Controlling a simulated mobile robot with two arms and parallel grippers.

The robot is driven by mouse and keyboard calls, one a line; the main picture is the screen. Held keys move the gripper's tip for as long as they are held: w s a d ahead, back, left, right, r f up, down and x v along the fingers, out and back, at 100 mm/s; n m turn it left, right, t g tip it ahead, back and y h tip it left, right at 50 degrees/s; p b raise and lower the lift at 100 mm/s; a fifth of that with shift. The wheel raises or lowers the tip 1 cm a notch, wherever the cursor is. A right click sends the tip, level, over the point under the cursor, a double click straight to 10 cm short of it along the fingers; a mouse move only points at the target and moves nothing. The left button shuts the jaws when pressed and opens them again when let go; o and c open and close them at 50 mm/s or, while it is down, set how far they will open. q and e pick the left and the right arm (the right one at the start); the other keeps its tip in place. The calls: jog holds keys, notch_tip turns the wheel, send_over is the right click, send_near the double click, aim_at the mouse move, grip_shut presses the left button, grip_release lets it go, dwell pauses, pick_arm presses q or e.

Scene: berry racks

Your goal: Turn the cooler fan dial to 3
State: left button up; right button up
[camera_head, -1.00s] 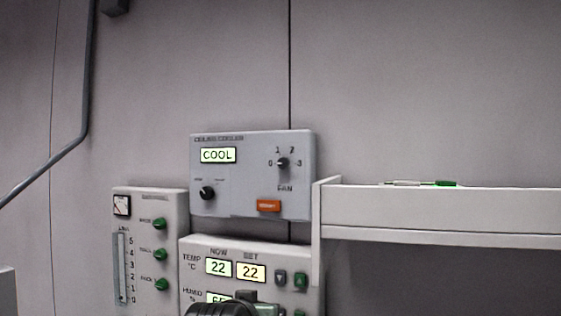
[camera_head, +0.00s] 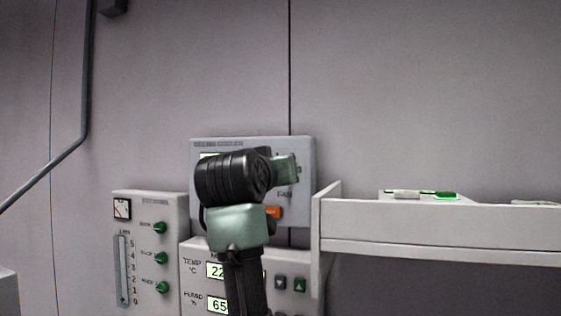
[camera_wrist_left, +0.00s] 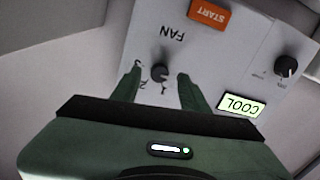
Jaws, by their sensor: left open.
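The grey cooler control box (camera_head: 302,205) is on the wall in the head view. My left gripper (camera_head: 288,166) is in front of it and hides the fan dial there. In the left wrist view the box appears upside down, and the small black fan dial (camera_wrist_left: 160,72) shows between the two green fingers of my left gripper (camera_wrist_left: 159,76). The fingers are open, one on each side of the dial; contact is not visible. The numbers 1, 2 and 3 show around the dial, but its pointer is too small to read. My right gripper is not in view.
An orange START button (camera_wrist_left: 210,13), a COOL display (camera_wrist_left: 241,106) and another black knob (camera_wrist_left: 286,66) share the box. Below are a temperature and humidity panel (camera_head: 190,250) and a panel with green knobs (camera_head: 146,208). A white shelf (camera_head: 440,222) juts out at right.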

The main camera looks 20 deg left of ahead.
pick_arm(q)
jog(key=shift+w+p, duration=0.3)
jog(key=shift+w, duration=0.7)
grip_shut()
